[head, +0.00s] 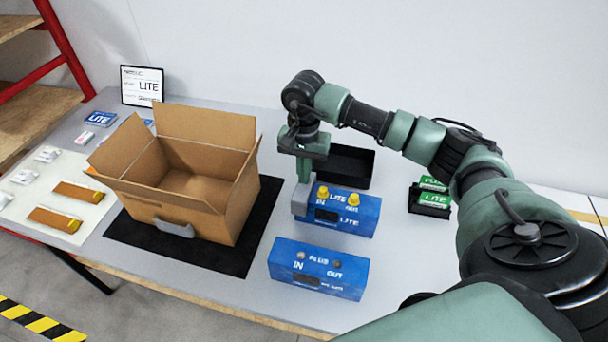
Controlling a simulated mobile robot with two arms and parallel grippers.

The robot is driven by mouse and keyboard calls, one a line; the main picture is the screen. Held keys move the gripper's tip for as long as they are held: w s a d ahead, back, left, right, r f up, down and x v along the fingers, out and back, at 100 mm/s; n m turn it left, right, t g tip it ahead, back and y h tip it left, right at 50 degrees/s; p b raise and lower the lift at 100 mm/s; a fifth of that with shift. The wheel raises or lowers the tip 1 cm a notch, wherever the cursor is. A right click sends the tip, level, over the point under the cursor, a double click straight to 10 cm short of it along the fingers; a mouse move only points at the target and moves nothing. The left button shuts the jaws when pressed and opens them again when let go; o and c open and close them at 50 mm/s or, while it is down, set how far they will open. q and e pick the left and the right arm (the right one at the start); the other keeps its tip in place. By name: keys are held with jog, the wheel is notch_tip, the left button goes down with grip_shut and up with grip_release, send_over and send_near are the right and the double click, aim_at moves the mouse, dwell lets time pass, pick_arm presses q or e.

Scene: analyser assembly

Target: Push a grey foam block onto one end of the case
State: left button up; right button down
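A blue case marked LITE (345,214), with two yellow caps on its top, stands on the table in the head view. A grey foam block (300,202) is at its left end, against or around that end; its exact fit is hard to tell. My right gripper (304,176) points down at the top of this block and appears shut on it; the far finger is hidden. A second blue case, marked PLUS (318,270), stands in front with bare ends. A grey curved piece (174,229) shows at the front of the carton. My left gripper is out of view.
An open cardboard carton (205,213) stands on a black mat (240,258) to the left. A black tray (349,165) lies behind the LITE case. Green packs (430,198) sit at right. A pale sheet (30,214) with small parts lies far left.

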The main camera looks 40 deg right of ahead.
jog(key=shift+r+p, duration=0.95)
jog(key=shift+r, duration=1.45)
jog(key=shift+f, duration=0.1)
